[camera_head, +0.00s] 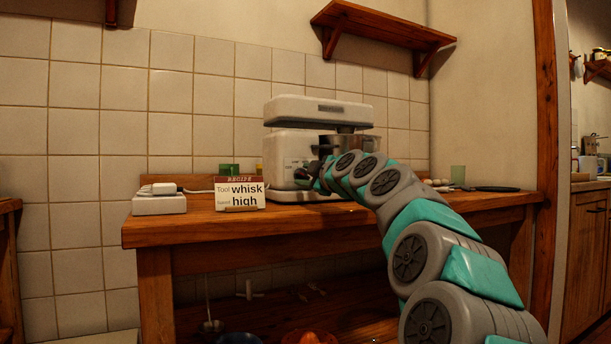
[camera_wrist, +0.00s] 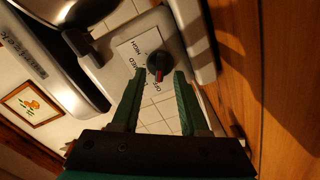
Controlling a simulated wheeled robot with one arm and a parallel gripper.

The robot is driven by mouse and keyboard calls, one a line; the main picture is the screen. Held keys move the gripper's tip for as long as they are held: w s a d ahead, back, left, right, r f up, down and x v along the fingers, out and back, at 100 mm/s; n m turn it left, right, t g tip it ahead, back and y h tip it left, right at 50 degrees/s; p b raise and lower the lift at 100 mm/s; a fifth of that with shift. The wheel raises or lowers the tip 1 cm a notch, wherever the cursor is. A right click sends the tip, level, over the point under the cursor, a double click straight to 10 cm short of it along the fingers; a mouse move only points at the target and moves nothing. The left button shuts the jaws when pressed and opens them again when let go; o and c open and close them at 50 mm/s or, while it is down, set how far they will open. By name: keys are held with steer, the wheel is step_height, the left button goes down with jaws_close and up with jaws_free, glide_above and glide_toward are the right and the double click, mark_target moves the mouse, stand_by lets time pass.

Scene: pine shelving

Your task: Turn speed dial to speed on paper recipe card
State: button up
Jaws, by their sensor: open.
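The paper recipe card (camera_head: 240,194) stands on the wooden table and reads tool "whisk", speed "high". The white stand mixer (camera_head: 295,149) is at the back of the table with a metal bowl at its right. Its black speed dial (camera_wrist: 157,61) sits on a label plate (camera_wrist: 128,52) showing HIGH, MED and OFF. The dial's red mark points toward the OFF side. My gripper (camera_wrist: 159,73) is open, with one finger on each side of the dial; whether they touch it is unclear. In the head view my gripper (camera_head: 306,173) is at the mixer's front face.
A white box (camera_head: 159,204) with a corded item on top stands at the table's left end. Green containers (camera_head: 229,169) are behind the card. A wall shelf (camera_head: 381,27) hangs above.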

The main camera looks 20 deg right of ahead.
steer(key=shift+w, duration=0.25)
jaws_close()
stand_by(0.6)
